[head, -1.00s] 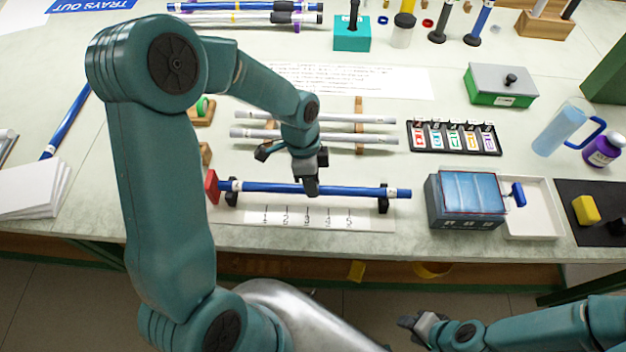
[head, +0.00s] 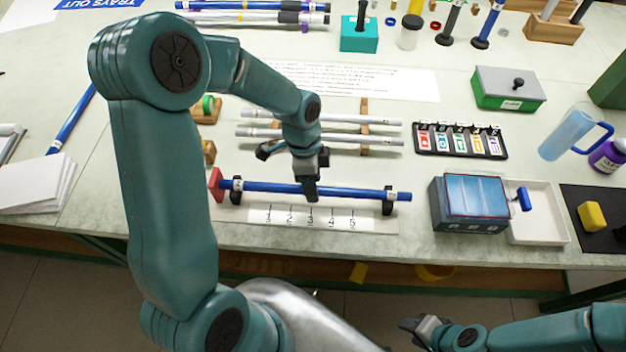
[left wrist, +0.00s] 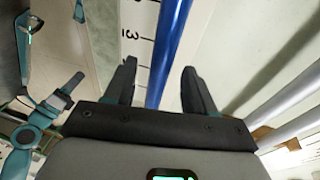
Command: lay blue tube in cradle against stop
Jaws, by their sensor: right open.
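The blue tube (head: 345,192) with pale bands near its ends lies across the two black posts of the cradle (head: 388,207). Its left end appears to meet the red stop (head: 215,185); a small gap cannot be ruled out. My left gripper (head: 311,194) is over the middle of the tube. In the left wrist view my left gripper (left wrist: 158,82) has its fingers apart, one on each side of the blue tube (left wrist: 168,55), with visible gaps. My right gripper (head: 408,325) is open and empty, in front of the table at the lower right.
A numbered strip (head: 310,217) lies in front of the tube. Two grey-white rods (head: 350,138) rest on wooden supports behind my left gripper. A blue-topped box (head: 470,200) and a white tray (head: 540,225) stand to the right. Another blue rod (head: 72,120) lies at the left.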

